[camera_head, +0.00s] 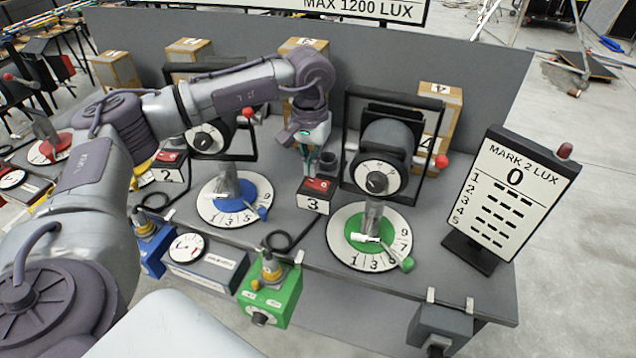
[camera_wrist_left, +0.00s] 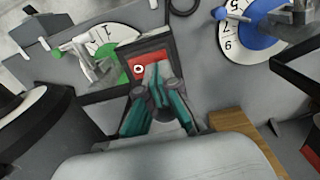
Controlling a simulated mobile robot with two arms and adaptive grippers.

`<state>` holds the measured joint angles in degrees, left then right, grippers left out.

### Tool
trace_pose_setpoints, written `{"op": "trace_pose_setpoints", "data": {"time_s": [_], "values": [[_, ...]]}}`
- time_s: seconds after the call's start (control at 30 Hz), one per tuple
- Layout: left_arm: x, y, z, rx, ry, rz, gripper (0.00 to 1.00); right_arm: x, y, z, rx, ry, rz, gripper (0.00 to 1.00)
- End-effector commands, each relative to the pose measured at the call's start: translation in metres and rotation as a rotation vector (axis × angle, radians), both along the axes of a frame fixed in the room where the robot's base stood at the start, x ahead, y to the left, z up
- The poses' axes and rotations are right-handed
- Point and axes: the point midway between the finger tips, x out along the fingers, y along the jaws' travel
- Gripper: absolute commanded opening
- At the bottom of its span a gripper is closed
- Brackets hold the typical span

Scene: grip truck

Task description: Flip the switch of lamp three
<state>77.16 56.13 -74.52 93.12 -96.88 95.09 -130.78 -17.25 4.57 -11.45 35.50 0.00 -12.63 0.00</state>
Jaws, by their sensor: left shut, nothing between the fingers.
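The switch box marked 3 (camera_head: 313,204) stands on the table between the blue-dial lamp and the green-dial lamp. Its red rocker switch (camera_head: 318,184) is on top. My left gripper (camera_head: 307,172) is shut and empty, pointing down just behind and above this box. In the left wrist view, the teal fingertips (camera_wrist_left: 157,72) are together over the red rocker (camera_wrist_left: 137,68), covering part of it. A white ring mark shows on the uncovered part. Whether the fingertips touch the rocker, I cannot tell. A lamp with a round dial (camera_head: 377,176) stands behind the green base (camera_head: 351,238). My right gripper is not in view.
The switch box marked 2 (camera_head: 168,170) and the blue base (camera_head: 246,190) are to the left. A display reading MARK 2 LUX and 0 (camera_head: 513,195) stands at the right. Numbered wooden blocks line the back panel. A green box (camera_head: 283,300) hangs at the front edge.

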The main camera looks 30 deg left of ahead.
Motion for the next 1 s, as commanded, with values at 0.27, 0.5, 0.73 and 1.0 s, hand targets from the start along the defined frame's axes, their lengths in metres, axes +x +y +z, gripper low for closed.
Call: {"op": "trace_pose_setpoints", "data": {"time_s": [0.27,0.5,0.73,1.0], "values": [[0.000,0.000,-0.004,0.000,0.000,0.000,0.00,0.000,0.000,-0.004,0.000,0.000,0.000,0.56],[0.000,0.000,-0.008,0.000,0.000,0.000,0.00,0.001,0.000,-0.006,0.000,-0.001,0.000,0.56],[0.000,0.000,-0.011,0.000,0.000,0.000,0.00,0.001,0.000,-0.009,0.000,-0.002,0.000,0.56],[0.000,0.000,-0.015,0.000,0.000,0.000,0.00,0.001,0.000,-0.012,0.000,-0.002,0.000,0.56]]}}
